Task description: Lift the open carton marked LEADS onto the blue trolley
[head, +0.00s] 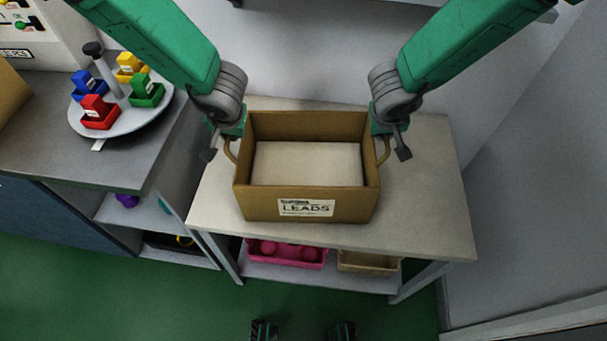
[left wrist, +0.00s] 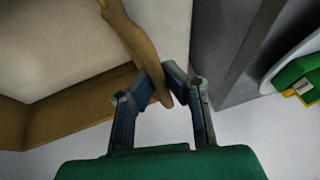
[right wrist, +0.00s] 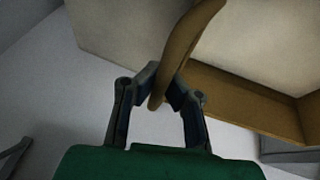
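The open brown carton marked LEADS (head: 306,207) sits upright on a pale-topped bench (head: 425,190), with a flat pale surface inside it.
A grey counter (head: 140,165) at the left holds a round turntable (head: 125,115) with several coloured blocks in trays. Under the bench are a pink bin (head: 287,254) and a tan bin (head: 368,263). Walls stand behind and right. Green floor (head: 130,300) is clear in front.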

